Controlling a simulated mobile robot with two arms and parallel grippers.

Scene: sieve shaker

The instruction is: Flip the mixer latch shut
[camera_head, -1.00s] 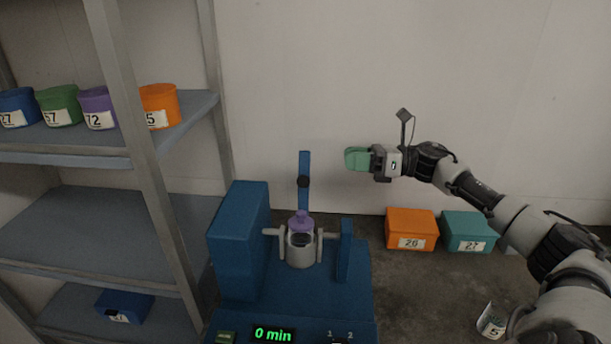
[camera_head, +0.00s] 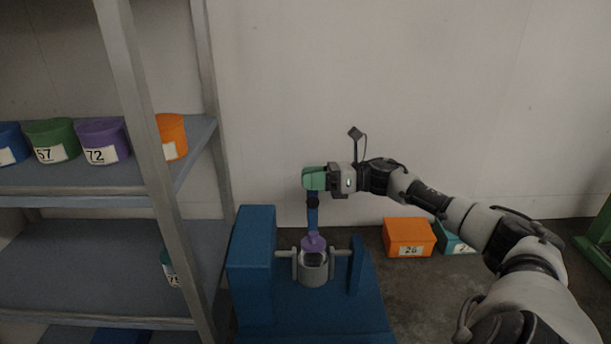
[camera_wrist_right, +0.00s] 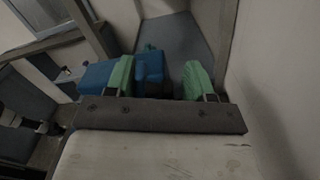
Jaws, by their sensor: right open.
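The blue mixer (camera_head: 252,265) stands on the floor. It holds a grey cup (camera_head: 314,270) with a purple top (camera_head: 314,243). The latch (camera_head: 312,217) is a blue bar with a black knob, standing upright behind the cup. My right gripper (camera_head: 314,178), with green fingers, is at the top of the latch and hides its upper end. In the right wrist view the fingers (camera_wrist_right: 160,80) are apart, with blue latch or mixer parts (camera_wrist_right: 152,62) showing between them. I cannot tell whether they touch. My left gripper is not in view.
A metal shelf (camera_head: 60,240) on the left holds several tubs, including a purple one (camera_head: 102,140) and an orange one (camera_head: 172,136). An orange box (camera_head: 408,237) and a teal box (camera_head: 455,243) lie right of the mixer. The wall (camera_head: 440,90) is close behind.

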